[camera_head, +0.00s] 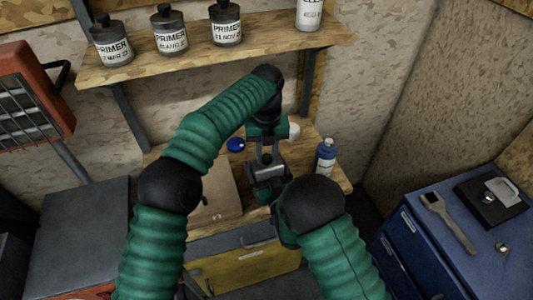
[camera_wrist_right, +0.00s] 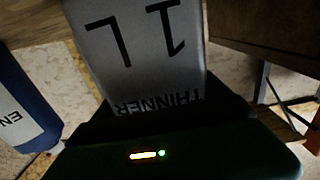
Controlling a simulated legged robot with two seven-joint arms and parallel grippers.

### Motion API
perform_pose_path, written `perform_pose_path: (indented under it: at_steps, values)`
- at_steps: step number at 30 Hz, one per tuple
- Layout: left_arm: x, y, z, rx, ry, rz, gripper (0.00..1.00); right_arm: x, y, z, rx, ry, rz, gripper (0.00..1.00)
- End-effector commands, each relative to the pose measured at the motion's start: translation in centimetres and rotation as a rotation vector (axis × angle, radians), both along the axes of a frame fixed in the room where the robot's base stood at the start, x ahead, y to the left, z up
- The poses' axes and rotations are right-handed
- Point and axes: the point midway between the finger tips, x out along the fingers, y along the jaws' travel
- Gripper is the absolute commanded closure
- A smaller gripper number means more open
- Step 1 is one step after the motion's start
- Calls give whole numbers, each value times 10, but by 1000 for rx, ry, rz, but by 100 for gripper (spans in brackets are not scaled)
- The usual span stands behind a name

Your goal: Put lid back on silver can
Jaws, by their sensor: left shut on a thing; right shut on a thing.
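The silver can (camera_wrist_right: 145,50), a grey-white can labelled THINNER 1L, fills the upper middle of the right wrist view. My right gripper (camera_wrist_right: 160,118) is shut on it, its dark fingers low against the can. In the head view the can's top (camera_head: 264,162) shows only as a small grey shape. My left gripper (camera_head: 266,150) comes down from above, directly over the can, and is shut. The lid appears to be between its fingers but is too small and covered to make out. I cannot tell whether the lid touches the can.
A blue bottle (camera_head: 325,158) stands right of the can on the wooden bench (camera_head: 310,180). A blue round object (camera_head: 236,145) is to the left. Black PRIMER bottles (camera_head: 170,30) line the shelf above. A blue cabinet (camera_head: 430,245) with tools is at right.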

Motion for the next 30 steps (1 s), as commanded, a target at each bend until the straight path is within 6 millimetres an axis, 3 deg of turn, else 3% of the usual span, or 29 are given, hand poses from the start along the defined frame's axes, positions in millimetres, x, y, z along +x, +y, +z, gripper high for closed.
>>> perform_pose_path:
  at_steps: [2,3,9,20,27,30]
  values:
    - [4,3,2,3,-14,8,100,-1,0,-1,-1,3,1,100]
    - [4,3,2,3,-15,9,71,-1,0,-1,-1,3,2,100]
    - [3,2,1,2,-10,8,47,-1,1,-1,-1,3,2,100]
    - [2,0,6,1,-7,8,47,-1,1,-2,0,4,2,100]
    - [4,-1,51,-2,-11,8,47,-1,1,-2,0,4,2,100]
    - [5,0,61,0,-8,9,47,-1,1,-2,0,4,2,100]
